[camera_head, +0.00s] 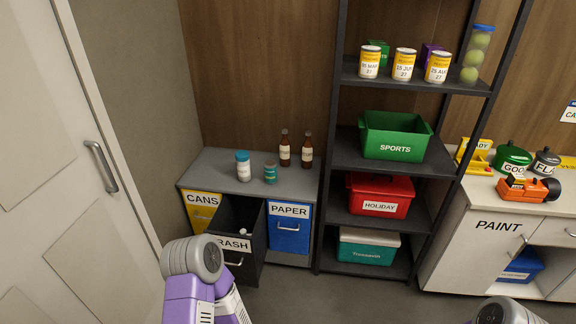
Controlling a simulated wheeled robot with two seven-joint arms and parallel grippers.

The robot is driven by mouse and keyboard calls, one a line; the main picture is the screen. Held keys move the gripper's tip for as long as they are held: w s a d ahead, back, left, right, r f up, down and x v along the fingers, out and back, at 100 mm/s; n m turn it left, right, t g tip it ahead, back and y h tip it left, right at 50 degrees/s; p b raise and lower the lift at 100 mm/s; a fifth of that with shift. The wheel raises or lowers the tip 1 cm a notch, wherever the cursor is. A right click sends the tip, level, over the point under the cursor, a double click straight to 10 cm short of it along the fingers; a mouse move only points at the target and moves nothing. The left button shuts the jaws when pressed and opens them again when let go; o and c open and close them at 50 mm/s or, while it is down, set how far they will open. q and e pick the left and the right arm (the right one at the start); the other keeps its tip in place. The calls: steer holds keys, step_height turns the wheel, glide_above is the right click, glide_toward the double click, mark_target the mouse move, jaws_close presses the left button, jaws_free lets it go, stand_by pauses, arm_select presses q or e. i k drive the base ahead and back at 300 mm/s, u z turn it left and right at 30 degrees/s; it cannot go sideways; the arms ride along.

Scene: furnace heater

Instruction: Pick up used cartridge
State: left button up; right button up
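I cannot make out anything that is clearly a used cartridge. A dark bin labelled TRASH (250,267) stands pulled open at the front of a low grey cabinet, and its inside is dark. Of my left arm, only a grey rounded joint and purple links show, at the bottom in front of the trash bin. Of my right arm, only a grey rounded part shows at the bottom right edge. Neither gripper's fingers are in view, so I cannot see whether they hold anything.
On the grey cabinet (222,164) stand a white jar (243,168), a teal jar (271,174) and brown bottles (285,152). A black shelf rack (350,155) holds cans and boxes. The PAINT counter (480,235) carries an orange tool (525,189). A door (55,150) is at left.

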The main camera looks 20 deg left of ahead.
mark_target(242, 157)
steer(key=z, duration=0.45)
steer(key=i, duration=1.75)
steer(key=u, duration=2.7)
steer(key=i, duration=1)
steer(key=z, duration=0.05)
